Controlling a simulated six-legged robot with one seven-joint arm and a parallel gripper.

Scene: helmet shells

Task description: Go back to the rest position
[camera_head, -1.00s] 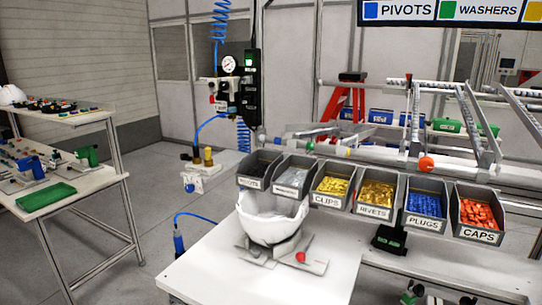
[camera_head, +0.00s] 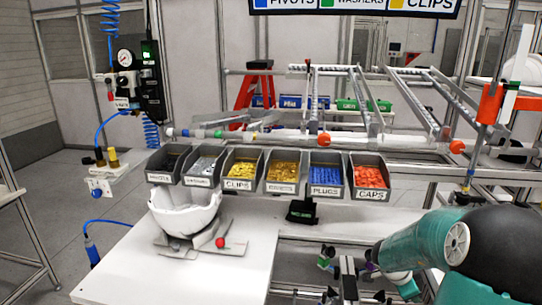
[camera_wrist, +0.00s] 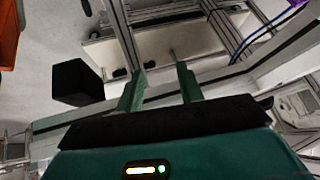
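My gripper (camera_wrist: 160,80) shows in the wrist view with its two green fingers spread apart and nothing between them. Beyond the fingers are metal frame bars and a pale floor. In the head view my teal arm is at the lower right, and I cannot make out the fingers there. The white helmet shell (camera_head: 185,210) sits on a grey stand with a red knob on the white table (camera_head: 190,275), well to the left of my arm.
A row of grey bins runs behind the table, including clips (camera_head: 240,170), plugs (camera_head: 326,178) and caps (camera_head: 369,178). A metal rail rack (camera_head: 350,100) stands behind them. A dark block (camera_wrist: 77,83) is left of the fingers in the wrist view.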

